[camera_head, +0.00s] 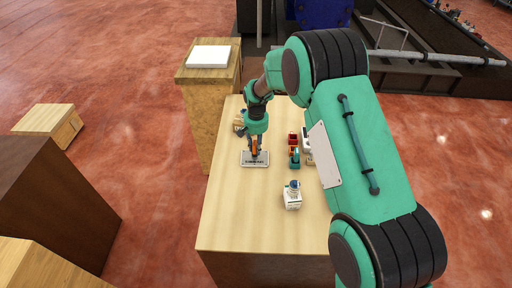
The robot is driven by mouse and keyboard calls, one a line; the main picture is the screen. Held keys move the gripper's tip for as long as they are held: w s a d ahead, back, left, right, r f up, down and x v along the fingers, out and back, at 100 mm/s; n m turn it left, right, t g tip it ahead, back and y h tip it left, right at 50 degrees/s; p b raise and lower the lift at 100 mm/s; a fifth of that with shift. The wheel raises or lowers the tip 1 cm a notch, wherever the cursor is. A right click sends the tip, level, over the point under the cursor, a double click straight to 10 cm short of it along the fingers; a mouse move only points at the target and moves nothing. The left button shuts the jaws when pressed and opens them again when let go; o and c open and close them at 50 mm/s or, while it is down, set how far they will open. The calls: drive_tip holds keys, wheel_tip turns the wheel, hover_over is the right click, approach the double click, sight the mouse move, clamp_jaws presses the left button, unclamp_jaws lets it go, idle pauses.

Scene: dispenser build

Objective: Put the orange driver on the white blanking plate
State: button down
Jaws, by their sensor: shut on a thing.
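My gripper (255,141) points down over the wooden table and is shut on the orange driver (256,151). The driver is partly hidden by the fingers. A flat pale plate with dark marks (247,162) lies on the table directly below the driver. I cannot tell whether the driver touches it. A plain white flat slab (208,56) lies on a separate wooden stand at the back left. I cannot tell for sure which of these two is the white blanking plate.
On the table (235,215), right of the gripper, stand a teal and orange tool (294,158), a red item (292,138) and a white item (306,143) partly behind my arm. A white bottle-like item (292,195) stands nearer. The table's front left is clear.

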drive_tip(key=shift+f, duration=0.2)
drive_tip(key=c, duration=1.5)
unclamp_jaws()
drive_tip(key=shift+r, duration=0.2)
wheel_tip(320, 180, up, 12)
